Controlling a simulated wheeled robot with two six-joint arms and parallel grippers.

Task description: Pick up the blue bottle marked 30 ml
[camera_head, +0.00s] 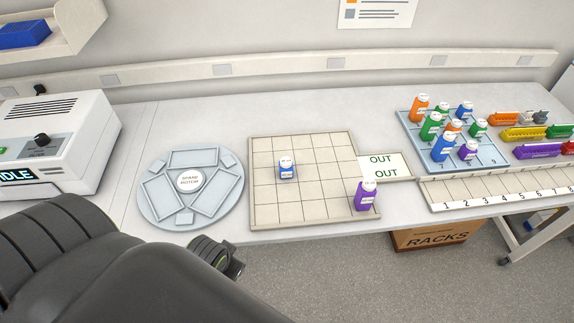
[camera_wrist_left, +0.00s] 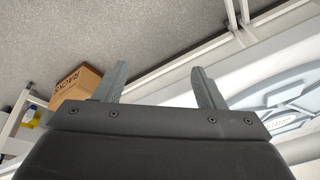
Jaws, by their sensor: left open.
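A small blue bottle (camera_head: 286,169) with a white cap and white label stands upright on the beige grid board (camera_head: 310,203), left of its middle. Its marking is too small to read. Other blue bottles, a larger one (camera_head: 444,148) and one at the back (camera_head: 464,110), stand on the blue-grey numbered tray (camera_head: 485,160) at the right. My left gripper (camera_wrist_left: 160,85) is open and empty in the left wrist view, with no bottle between its fingers. In the head view my left arm comes in at the lower left, in front of the bench. My right gripper is not in view.
A purple bottle (camera_head: 366,195) stands at the board's front right corner, by the OUT plate (camera_head: 397,166). A round spare rotor (camera_head: 229,197) lies left of the board. A white machine (camera_head: 75,140) stands far left. A numbered rack (camera_head: 520,187) lies front right. A RACKS box (camera_head: 430,236) is below.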

